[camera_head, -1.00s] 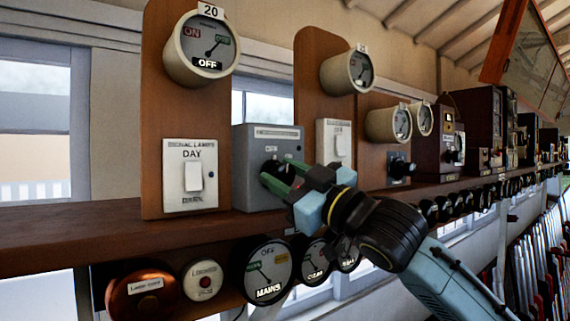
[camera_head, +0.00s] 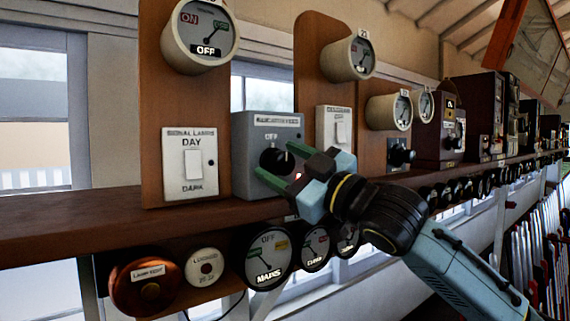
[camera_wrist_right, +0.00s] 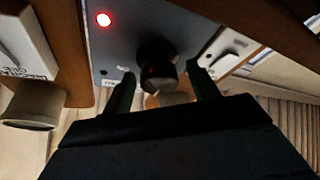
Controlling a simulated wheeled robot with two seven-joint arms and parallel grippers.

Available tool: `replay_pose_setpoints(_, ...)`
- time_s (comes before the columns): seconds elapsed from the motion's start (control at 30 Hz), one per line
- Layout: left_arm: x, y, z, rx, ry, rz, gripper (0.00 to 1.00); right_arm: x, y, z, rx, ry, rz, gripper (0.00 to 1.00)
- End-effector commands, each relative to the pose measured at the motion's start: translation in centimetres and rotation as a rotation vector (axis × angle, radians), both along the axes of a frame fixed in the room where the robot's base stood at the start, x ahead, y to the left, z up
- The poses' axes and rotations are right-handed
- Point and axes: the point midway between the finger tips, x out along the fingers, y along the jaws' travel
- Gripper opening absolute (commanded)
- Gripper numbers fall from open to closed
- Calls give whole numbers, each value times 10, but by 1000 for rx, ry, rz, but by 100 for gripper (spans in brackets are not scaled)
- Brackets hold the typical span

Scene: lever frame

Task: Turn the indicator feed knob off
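The indicator feed knob (camera_head: 276,160) is a dark round knob on the front of a grey box (camera_head: 243,150), with an OFF mark above it. My right gripper (camera_head: 279,165) is open and empty in front of the box, its green fingers apart. In the right wrist view the knob (camera_wrist_right: 157,68) lies between and just beyond the two fingertips (camera_wrist_right: 163,84), with gaps on both sides. The knob's exact pointing direction is hard to read. A lit red lamp (camera_wrist_right: 103,19) shows on the box face. My left gripper is not in view.
A DAY/DARK switch plate (camera_head: 190,166) is left of the box, and another switch plate (camera_head: 334,125) is right. The wooden shelf (camera_head: 120,217) runs below, with a MAINS dial (camera_head: 268,258) and other dials under its edge. Open air lies in front.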

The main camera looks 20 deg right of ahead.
Motion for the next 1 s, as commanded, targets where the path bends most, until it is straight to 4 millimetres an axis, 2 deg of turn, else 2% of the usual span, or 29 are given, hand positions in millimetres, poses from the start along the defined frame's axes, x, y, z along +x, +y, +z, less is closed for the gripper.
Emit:
replay_pose_setpoints(0.23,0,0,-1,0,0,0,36,-1,-1,0,1,0,-1,59)
replay_pose_setpoints(0.37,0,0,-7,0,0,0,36,-9,-7,-6,0,-1,-2,59)
replay_pose_setpoints(0.8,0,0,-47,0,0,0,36,-83,-55,-38,-3,0,-4,59)
replay_pose_setpoints(1.0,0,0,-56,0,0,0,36,-101,-66,-42,-1,0,-2,59)
